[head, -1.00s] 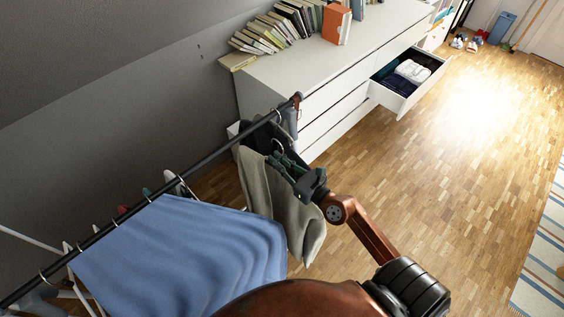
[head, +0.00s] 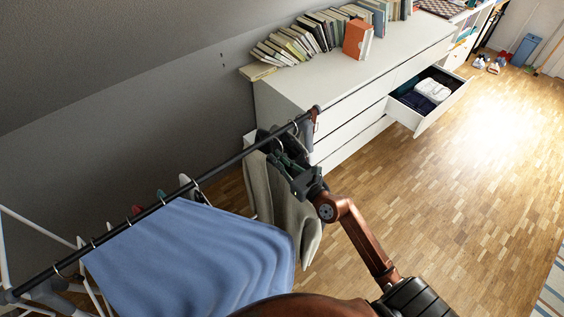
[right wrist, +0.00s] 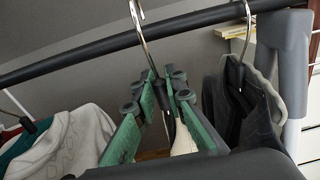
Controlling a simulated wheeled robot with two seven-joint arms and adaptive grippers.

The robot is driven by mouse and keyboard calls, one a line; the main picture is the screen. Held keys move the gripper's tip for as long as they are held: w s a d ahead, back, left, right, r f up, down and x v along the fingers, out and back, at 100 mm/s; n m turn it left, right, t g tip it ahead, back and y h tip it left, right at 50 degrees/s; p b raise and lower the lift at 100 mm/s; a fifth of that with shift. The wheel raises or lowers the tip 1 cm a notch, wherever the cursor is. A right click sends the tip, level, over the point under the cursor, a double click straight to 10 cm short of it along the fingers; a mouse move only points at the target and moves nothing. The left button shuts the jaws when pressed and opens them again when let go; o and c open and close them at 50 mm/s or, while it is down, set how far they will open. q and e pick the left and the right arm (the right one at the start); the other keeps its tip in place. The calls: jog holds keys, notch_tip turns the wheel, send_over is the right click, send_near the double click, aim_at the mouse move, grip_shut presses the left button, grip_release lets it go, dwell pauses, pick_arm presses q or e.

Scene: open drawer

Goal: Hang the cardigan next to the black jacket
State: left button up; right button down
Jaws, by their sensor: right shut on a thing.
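The grey-beige cardigan (head: 257,187) hangs below my right gripper (head: 278,150) near the rail's far end. The gripper is shut on its hanger; in the right wrist view the green fingers (right wrist: 165,90) close around the hanger's neck. The metal hook (right wrist: 141,32) stands at the dark rail (right wrist: 110,45); I cannot tell whether it bears on the rail. The black jacket (right wrist: 238,105) hangs on its own hook just right of the gripper there, close beside it. In the head view the jacket is mostly hidden behind the gripper. My left gripper is out of view.
A blue cloth (head: 190,250) hangs on the near part of the rail. A light garment (right wrist: 65,145) hangs left of the gripper in the wrist view. A white dresser (head: 330,75) with books and an open drawer (head: 455,97) stands beyond the rail. The wooden floor at right is clear.

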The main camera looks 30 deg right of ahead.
aim_at(268, 154)
jog(key=shift+w+a+r, duration=0.1)
jog(key=shift+w+a, duration=0.05)
jog(key=shift+w, duration=0.9)
jog(key=shift+w+a+b, duration=0.15)
jog(key=shift+w+b, duration=0.15)
jog(key=shift+w, duration=0.6)
jog(key=shift+w+a+b, duration=0.1)
jog(key=shift+w+b, duration=0.2)
jog(key=shift+w, duration=0.6)
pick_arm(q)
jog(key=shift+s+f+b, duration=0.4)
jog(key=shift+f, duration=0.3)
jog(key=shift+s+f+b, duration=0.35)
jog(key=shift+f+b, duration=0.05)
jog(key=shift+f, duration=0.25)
pick_arm(e)
jog(key=shift+f, duration=1.3)
jog(key=c, duration=1.9)
grip_release()
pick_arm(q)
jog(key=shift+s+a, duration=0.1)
pick_arm(e)
jog(key=shift+f, duration=0.15)
